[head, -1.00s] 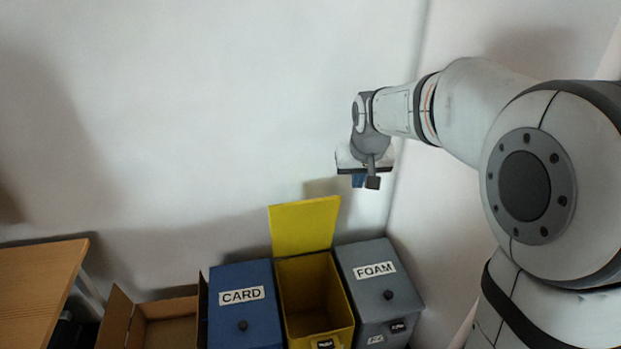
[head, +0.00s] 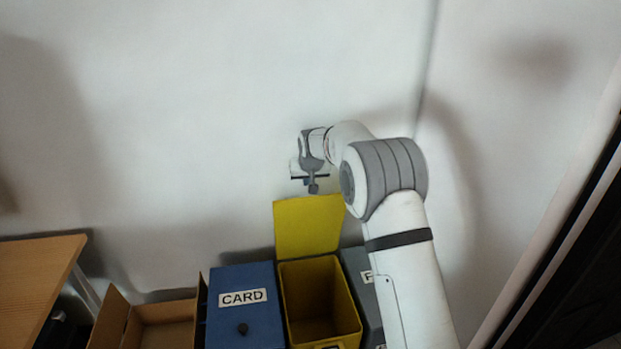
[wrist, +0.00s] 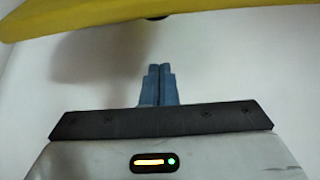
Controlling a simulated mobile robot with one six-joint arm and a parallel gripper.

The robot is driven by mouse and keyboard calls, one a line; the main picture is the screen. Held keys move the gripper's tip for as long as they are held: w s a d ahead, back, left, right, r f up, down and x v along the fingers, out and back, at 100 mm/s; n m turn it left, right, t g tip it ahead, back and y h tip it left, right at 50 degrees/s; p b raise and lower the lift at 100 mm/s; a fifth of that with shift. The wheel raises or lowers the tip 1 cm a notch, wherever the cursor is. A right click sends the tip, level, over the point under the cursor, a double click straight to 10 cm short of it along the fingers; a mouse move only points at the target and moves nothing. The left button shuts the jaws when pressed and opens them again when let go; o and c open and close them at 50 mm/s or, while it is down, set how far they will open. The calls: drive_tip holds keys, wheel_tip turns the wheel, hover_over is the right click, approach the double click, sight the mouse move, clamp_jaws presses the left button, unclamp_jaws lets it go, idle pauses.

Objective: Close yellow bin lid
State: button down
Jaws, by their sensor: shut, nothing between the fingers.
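The yellow bin (head: 351,325) stands open between the blue bin and the grey bin, and its inside looks empty. Its yellow lid (head: 308,226) stands upright behind the opening, near the wall. In the head view my gripper (head: 308,184) is above the lid's top edge, partly hidden by my wrist. In the wrist view my gripper (wrist: 159,70) has its two blue fingers together with nothing between them. The yellow lid's edge (wrist: 200,18) crosses the top of that view, beyond the fingertips. I see no contact between fingers and lid.
The blue CARD bin (head: 243,312) is left of the yellow bin. The grey bin (head: 356,266) is on the right, partly covered by my arm. A cardboard box (head: 165,312) and a wooden table (head: 35,280) are farther left. The white wall is close behind.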

drive_tip(key=shift+s+d+f+b, duration=0.15)
drive_tip(key=shift+s+f, duration=0.15)
drive_tip(key=shift+f, duration=0.45)
drive_tip(key=shift+s+f+b, duration=0.2)
drive_tip(key=shift+s+f, duration=0.05)
drive_tip(key=shift+f, duration=0.5)
drive_tip(key=shift+s+d+f+b, duration=0.15)
drive_tip(key=shift+s+f, duration=0.15)
drive_tip(key=shift+f, duration=0.45)
